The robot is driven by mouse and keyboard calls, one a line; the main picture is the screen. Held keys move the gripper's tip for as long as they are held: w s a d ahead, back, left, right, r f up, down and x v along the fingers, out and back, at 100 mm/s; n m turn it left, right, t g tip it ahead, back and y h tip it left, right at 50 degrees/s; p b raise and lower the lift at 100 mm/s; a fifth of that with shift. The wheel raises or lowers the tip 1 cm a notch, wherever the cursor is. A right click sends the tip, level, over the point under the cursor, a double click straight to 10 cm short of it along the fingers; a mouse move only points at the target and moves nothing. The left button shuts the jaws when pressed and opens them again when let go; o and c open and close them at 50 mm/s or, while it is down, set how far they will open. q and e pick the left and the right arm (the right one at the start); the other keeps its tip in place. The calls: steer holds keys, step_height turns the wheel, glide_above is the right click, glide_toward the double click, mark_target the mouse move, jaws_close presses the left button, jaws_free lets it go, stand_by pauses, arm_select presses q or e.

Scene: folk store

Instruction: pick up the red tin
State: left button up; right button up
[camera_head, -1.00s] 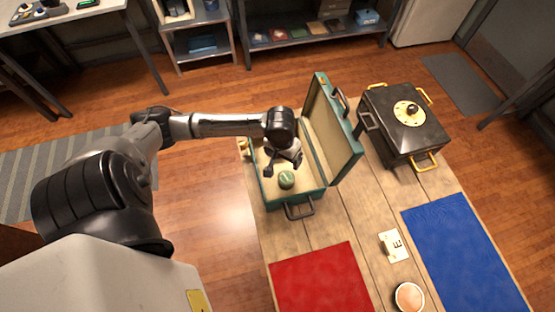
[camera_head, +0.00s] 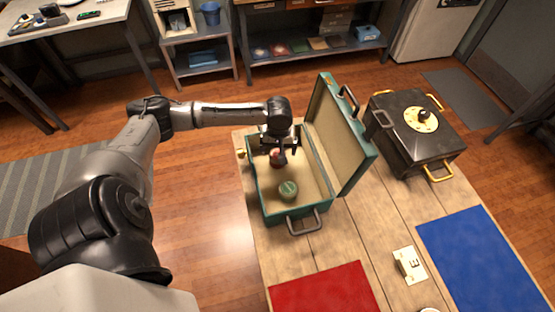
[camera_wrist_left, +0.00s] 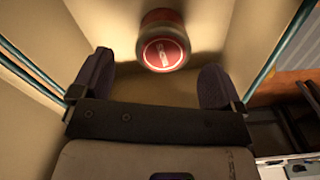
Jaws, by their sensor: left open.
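The red tin (camera_wrist_left: 163,45) stands inside the open green case (camera_head: 257,190), near its far end. In the left wrist view its round red lid with a pale label shows ahead of and between my two fingers. In the head view only a small part of the tin (camera_head: 275,158) shows behind my left gripper (camera_head: 284,155). My left gripper is open over the far part of the case, with its fingers apart around empty space; whether they touch the tin I cannot tell. My right gripper is not in view.
The case's raised lid (camera_head: 341,135) is close on the right. A black box with a dial (camera_head: 415,130), a red mat (camera_head: 325,290), a blue mat (camera_head: 485,260) and a card marked E (camera_head: 410,265) lie around it.

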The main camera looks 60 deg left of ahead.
mark_target(278, 154)
arm_select(q)
steer(key=shift+s+f+b, duration=0.2)
steer(key=shift+f+b, duration=0.65)
steer(key=shift+f, duration=2.15)
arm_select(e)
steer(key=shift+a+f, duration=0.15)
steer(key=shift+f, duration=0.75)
arm_select(q)
steer(key=shift+a, duration=0.1)
steer(key=shift+c, duration=0.4)
steer(key=c, duration=0.9)
steer(key=shift+c, duration=0.3)
steer(key=shift+r, duration=0.15)
